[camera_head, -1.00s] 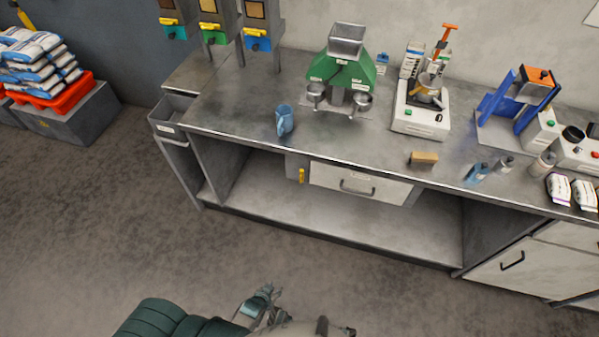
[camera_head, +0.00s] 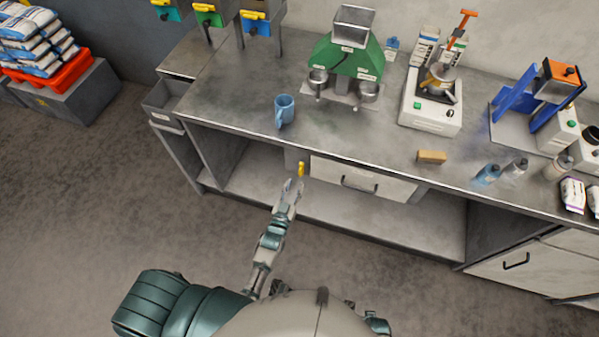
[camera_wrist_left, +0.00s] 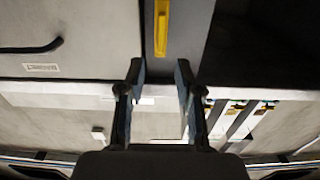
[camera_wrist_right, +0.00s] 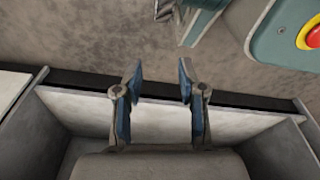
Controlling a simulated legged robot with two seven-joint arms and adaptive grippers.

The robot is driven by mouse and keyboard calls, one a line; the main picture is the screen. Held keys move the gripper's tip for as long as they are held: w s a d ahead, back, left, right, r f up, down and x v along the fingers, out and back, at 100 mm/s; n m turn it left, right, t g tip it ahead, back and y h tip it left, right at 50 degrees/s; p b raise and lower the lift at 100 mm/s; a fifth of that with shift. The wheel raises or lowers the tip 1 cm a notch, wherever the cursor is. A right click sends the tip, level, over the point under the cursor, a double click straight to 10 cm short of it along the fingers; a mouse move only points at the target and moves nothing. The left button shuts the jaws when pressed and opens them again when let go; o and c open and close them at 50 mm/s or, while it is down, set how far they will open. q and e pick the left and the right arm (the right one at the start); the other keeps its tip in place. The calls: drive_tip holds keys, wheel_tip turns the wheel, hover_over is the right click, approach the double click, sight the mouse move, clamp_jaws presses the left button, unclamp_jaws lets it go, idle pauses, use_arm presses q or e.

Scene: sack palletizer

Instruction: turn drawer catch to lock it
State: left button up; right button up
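The yellow drawer catch (camera_head: 301,169) is on the grey panel just left of the white drawer (camera_head: 361,182) under the bench. Its long side runs upright. The drawer looks shut. My left gripper (camera_head: 292,184) is open and empty, just below and left of the catch in the head view. In the left wrist view the catch (camera_wrist_left: 161,28) is beyond the open fingers (camera_wrist_left: 158,72), apart from them, with the drawer and its dark handle to its left. My right gripper (camera_wrist_right: 157,75) is open and empty in its wrist view; its arm barely shows at the bottom of the head view.
The workbench (camera_head: 250,130) carries a blue mug (camera_head: 285,109), a green machine (camera_head: 348,60), a white scale (camera_head: 430,112) and a tan block (camera_head: 432,157). An open shelf lies under the drawer.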

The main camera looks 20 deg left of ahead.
sight(300, 171)
use_arm(q)
drive_tip(key=w, duration=0.5)
drive_tip(key=shift+w, duration=0.35)
drive_tip(key=shift+w+b, duration=0.25)
drive_tip(key=shift+b, duration=0.05)
drive_tip(key=shift+w, duration=0.1)
drive_tip(key=c, duration=0.5)
clamp_jaws()
use_arm(e)
drive_tip(key=shift+w+a+r, duration=0.1)
drive_tip(key=shift+w+r, duration=0.4)
drive_tip(key=shift+r, duration=0.25)
